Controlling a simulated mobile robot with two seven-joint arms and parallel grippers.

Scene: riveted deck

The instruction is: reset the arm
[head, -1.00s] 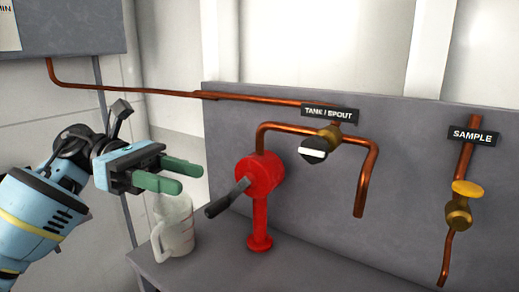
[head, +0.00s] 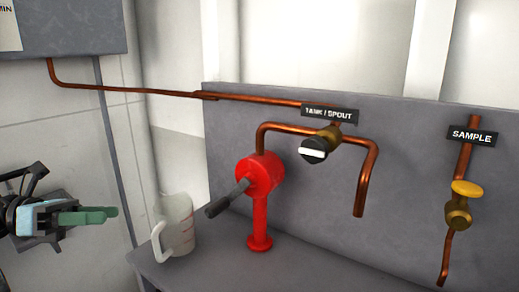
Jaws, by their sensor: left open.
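My left gripper (head: 88,216) is at the left edge of the head view, with green fingers pointing right. It is open and empty, held apart from the bench and left of the clear measuring jug (head: 180,228). The jug stands upright at the bench's left end, its handle toward the left. My right gripper is out of view.
A red hand pump (head: 260,195) with a dark lever (head: 226,198) stands on the grey bench (head: 215,268). Copper pipes (head: 368,175), a TANK / SPOUT valve (head: 318,146) and a yellow-topped SAMPLE valve (head: 462,200) are along the back panel. A grey box (head: 75,28) hangs upper left.

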